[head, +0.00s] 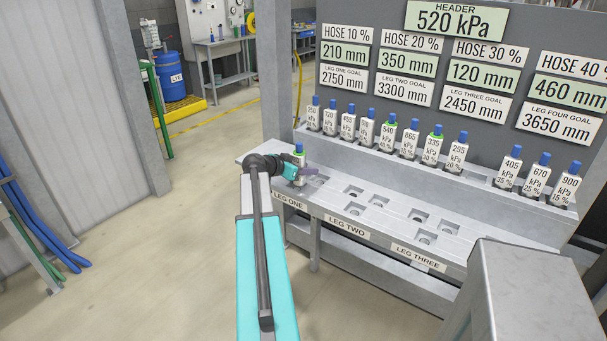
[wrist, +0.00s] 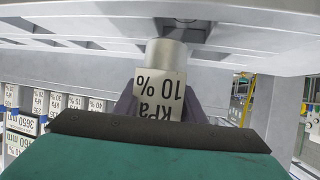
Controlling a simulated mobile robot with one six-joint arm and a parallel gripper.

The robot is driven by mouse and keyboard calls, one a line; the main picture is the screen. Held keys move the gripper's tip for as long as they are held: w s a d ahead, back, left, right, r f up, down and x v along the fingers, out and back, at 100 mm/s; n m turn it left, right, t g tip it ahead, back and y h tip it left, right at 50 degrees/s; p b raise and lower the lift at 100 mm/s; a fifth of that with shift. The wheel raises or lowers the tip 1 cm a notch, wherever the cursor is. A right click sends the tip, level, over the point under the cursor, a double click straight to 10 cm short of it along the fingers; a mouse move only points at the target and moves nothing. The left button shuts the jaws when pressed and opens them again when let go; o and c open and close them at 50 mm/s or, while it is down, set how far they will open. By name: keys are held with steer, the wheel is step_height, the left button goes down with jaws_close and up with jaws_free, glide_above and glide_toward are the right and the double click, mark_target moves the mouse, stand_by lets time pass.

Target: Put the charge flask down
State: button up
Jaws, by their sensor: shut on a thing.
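The charge flask (head: 298,159) is white with a blue cap and is upright at the LEG ONE end of the bench. My gripper (head: 299,172) is shut on its body from the left. In the wrist view, which is upside down, the flask (wrist: 160,84) stands between my purple fingers, its label reading 10 % and kPa. Its grey base is by a dark recess in the bench (wrist: 250,58). I cannot tell whether the base is seated in it or just above. The rest of the label is hidden by my gripper.
Square sockets (head: 421,217) on the bench by LEG TWO and LEG THREE look empty. A row of labelled flasks (head: 387,135) stands on a ledge behind, below the hose and goal signs (head: 406,61). A metal block (head: 535,295) fills the lower right.

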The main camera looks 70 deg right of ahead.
steer(key=shift+w+d, duration=0.3)
steer(key=shift+w, duration=0.05)
steer(key=shift+w, duration=0.1)
steer(key=shift+w+d+f+p, duration=0.1)
steer(key=shift+w+d+p, duration=0.2)
steer(key=shift+f+p, duration=0.6)
steer(key=shift+f, duration=1.1)
steer(key=shift+f, duration=0.15)
steer(key=o, duration=1.4)
steer(key=shift+a, duration=0.1)
steer(key=shift+r, duration=0.2)
steer(key=b+v, duration=0.3)
steer(key=v, duration=0.9)
steer(key=shift+b, duration=0.35)
